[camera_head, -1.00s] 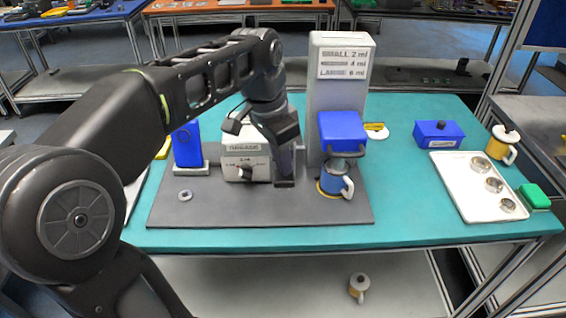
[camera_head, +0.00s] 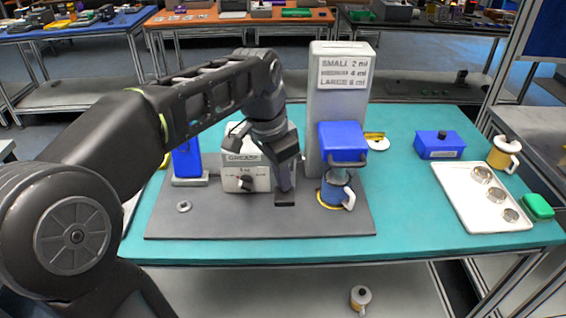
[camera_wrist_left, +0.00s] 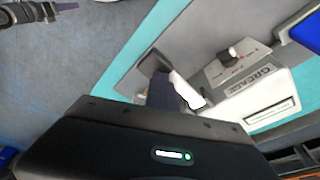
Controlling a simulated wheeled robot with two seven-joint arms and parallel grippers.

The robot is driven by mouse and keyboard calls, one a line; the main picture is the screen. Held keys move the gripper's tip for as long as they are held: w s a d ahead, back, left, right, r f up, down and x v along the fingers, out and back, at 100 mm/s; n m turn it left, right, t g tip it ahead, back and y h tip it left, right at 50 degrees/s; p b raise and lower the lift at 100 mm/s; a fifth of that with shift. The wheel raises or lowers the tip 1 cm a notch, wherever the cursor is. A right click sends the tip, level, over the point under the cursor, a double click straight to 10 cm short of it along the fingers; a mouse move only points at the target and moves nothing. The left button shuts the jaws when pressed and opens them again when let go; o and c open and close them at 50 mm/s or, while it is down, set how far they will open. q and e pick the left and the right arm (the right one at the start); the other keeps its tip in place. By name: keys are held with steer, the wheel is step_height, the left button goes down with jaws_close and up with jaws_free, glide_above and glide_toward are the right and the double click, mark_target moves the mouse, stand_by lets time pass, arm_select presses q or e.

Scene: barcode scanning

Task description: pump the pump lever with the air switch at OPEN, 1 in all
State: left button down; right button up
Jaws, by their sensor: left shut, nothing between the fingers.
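The pale GREASE box (camera_head: 246,174) stands on the grey base plate (camera_head: 200,222). Its front has a dark knob with a red mark (camera_head: 246,184); the small lettering beside it is too small to read. My left gripper (camera_head: 285,199) is shut and empty, pointing down just right of the box's front. In the left wrist view the shut fingers (camera_wrist_left: 162,85) are beside the box (camera_wrist_left: 262,98), over the plate; contact cannot be told. I cannot make out a pump lever clearly; my arm hides part of the box.
A blue upright part (camera_head: 187,160) stands left. A white tray (camera_head: 463,207) with several metal cups and a blue box (camera_head: 438,144) lie right.

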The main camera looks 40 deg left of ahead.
arm_select(q)
steer(key=p+v, duration=0.1)
steer(key=v, duration=0.1)
steer(key=w+p+v, duration=0.1)
steer(key=p+v, duration=0.1)
steer(key=v, duration=0.1)
steer(key=shift+w+d, duration=0.1)
steer(key=shift+d, duration=0.05)
steer(key=shift+r+p, duration=0.5)
steer(key=shift+p, duration=0.05)
steer(key=p+v, duration=0.3)
steer(key=v, duration=0.1)
steer(key=shift+w+d, duration=0.15)
steer(key=shift+w, duration=0.15)
